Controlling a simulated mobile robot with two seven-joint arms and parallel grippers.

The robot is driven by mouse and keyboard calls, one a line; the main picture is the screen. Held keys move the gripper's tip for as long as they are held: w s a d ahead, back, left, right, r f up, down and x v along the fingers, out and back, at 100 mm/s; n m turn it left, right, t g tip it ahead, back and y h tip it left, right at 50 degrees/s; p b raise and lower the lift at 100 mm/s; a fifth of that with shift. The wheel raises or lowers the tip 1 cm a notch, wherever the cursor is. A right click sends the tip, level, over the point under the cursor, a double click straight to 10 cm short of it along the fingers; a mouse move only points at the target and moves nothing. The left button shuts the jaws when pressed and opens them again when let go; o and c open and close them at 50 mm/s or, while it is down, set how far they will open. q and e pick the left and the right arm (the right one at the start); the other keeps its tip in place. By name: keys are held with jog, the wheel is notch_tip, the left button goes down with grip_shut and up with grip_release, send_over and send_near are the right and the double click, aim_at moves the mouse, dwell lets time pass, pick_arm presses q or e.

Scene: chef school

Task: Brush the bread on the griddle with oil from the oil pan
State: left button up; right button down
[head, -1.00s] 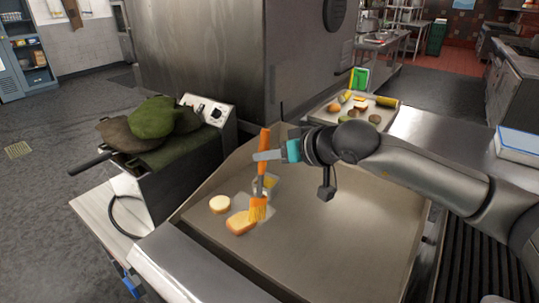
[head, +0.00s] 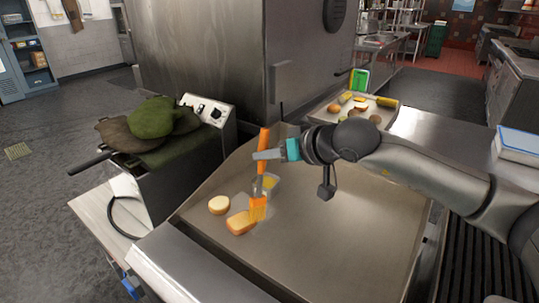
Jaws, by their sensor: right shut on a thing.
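My right gripper (head: 268,154) is shut on the orange handle of a brush (head: 263,150). The brush is upright, its orange bristles (head: 258,208) pointing down at the right end of a bread slice (head: 240,222). I cannot tell whether the bristles touch the bread or are just beside it. The bread lies on the griddle (head: 330,240). A small pan with yellow oil (head: 271,183) sits just behind the brush, partly hidden by it. A round pale piece (head: 219,205) lies on the griddle left of the bread. My left gripper does not show.
A tray (head: 325,105) of vegetables and bread stands behind the griddle. A fryer-like unit (head: 200,150) with green and brown cloth items is at the left. A blue-and-white box (head: 518,146) lies on the right counter. The griddle's right half is clear.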

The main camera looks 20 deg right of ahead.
aim_at(264, 170)
jog(key=shift+w+a, duration=0.35)
jog(key=shift+a, duration=0.3)
jog(key=shift+f+b, duration=0.7)
jog(key=shift+b, duration=0.45)
jog(key=shift+d, duration=0.1)
jog(key=shift+s+d+b, duration=0.4)
jog(key=shift+d+b, duration=0.05)
jog(key=shift+d, duration=0.2)
jog(key=shift+s+d+b, duration=0.35)
jog(key=shift+d+b, duration=0.05)
jog(key=shift+d, duration=0.2)
jog(key=shift+f+b, duration=0.7)
jog(key=shift+b, duration=0.15)
dwell(0.4)
jog(key=shift+w+a+b, duration=0.2)
jog(key=shift+w+a, duration=0.2)
jog(key=shift+a, duration=0.3)
jog(key=shift+w+a+b, duration=0.15)
jog(key=shift+w+a, duration=0.2)
jog(key=shift+a, duration=0.3)
jog(key=shift+f+b, duration=0.7)
jog(key=shift+b, duration=0.1)
jog(key=shift+d, duration=0.15)
